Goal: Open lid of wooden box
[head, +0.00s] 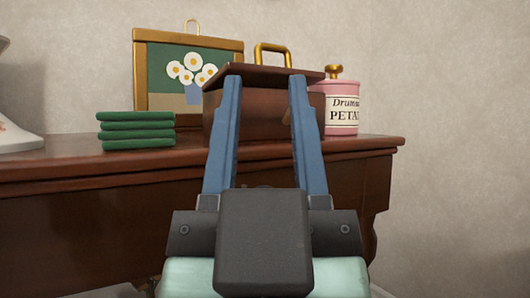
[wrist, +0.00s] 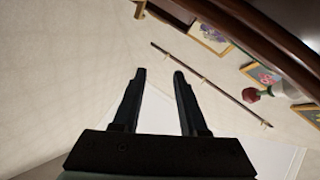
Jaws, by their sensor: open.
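The dark brown wooden box (head: 265,122) stands on a wooden mantel or table top in the head view. Its lid (head: 262,77) lies on top and looks shut, with a gold handle (head: 273,46) standing up from it. My gripper (head: 264,82) is open and empty. Its two blue fingers point up in front of the box, their tips at about the height of the lid in the picture, below the handle. The fingers hide parts of the box front. The gripper also shows in the wrist view (wrist: 160,74), where the box cannot be made out.
A stack of green folded cloths or books (head: 137,130) lies left of the box. A framed daisy picture (head: 160,55) stands behind. A pink canister (head: 342,117) stands close on the right. The wooden top's edge (head: 80,170) runs below. The wrist view shows wall pictures (wrist: 211,37) and a rod (wrist: 208,83).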

